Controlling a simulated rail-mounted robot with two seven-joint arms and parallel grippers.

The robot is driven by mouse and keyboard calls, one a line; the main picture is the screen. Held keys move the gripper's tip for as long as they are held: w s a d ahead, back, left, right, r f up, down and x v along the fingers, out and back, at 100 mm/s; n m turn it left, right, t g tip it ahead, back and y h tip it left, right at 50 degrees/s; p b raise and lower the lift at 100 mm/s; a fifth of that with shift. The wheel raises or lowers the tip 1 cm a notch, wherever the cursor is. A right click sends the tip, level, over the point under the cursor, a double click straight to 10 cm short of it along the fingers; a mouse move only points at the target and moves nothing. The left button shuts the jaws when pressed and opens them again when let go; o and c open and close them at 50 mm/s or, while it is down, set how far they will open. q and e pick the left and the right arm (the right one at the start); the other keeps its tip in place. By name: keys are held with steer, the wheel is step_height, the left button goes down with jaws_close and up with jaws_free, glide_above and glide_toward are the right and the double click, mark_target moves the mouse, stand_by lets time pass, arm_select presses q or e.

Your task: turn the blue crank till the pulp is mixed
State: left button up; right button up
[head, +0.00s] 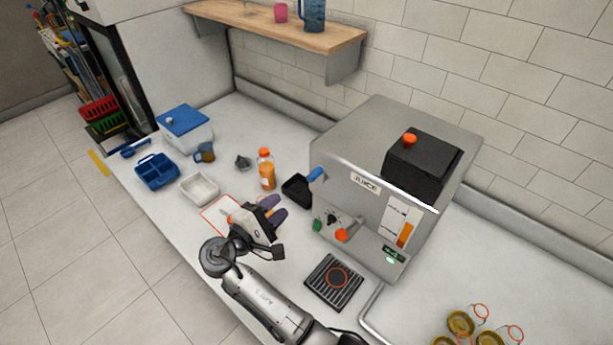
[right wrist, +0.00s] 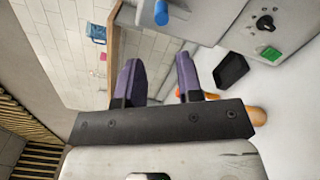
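The blue crank (head: 315,174) sticks out from the left side of the steel juicer (head: 345,160), at the upper front corner. It also shows at the top of the right wrist view (right wrist: 161,13). My right gripper (head: 277,208) is left of the juicer and below the crank, apart from it. Its two purple fingers stand apart with nothing between them in the right wrist view (right wrist: 158,65). An orange gauge (head: 404,234) is on the juicer's front. The pulp inside cannot be made out. My left gripper is not in view.
A black tray (head: 296,190) sits beside the juicer, near my right gripper. An orange bottle (head: 267,176) stands behind the gripper. A white dish (head: 199,189) and blue caddy (head: 157,171) lie left. A drip grate (head: 333,283) is in front of the juicer.

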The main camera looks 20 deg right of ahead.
mark_target(307, 182)
steer(key=shift+n, duration=0.6)
steer(key=p+x, duration=0.2)
steer(key=x, duration=1.2)
steer(key=shift+s, duration=0.15)
steer(key=shift+c, duration=0.5)
jaws_close()
steer(key=shift+f, duration=0.1)
